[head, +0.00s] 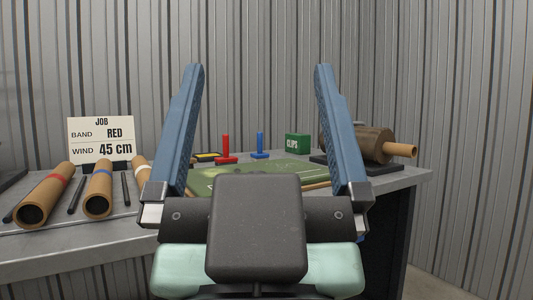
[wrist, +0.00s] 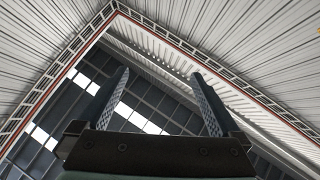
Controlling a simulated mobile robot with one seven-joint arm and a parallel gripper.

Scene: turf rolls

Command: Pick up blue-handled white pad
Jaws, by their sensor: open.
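My gripper (head: 259,68) is open and empty, raised in front of the head camera with its two blue-grey fingers wide apart. In the wrist view the open gripper (wrist: 160,80) points up at the roof. A blue upright handle on a blue base (head: 260,146) stands at the back of the bench, seen between the fingers. A similar red one (head: 226,148) stands left of it. I cannot make out a white pad under the blue handle. My gripper body hides the near middle of the bench.
The grey bench (head: 75,241) holds several cardboard tubes (head: 97,190) at left, a job sign (head: 101,141) reading RED and 45 cm, a green mat (head: 270,175), a green CLIPS box (head: 298,144) and a brown roll (head: 367,145) on a tube at right. Corrugated walls stand behind.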

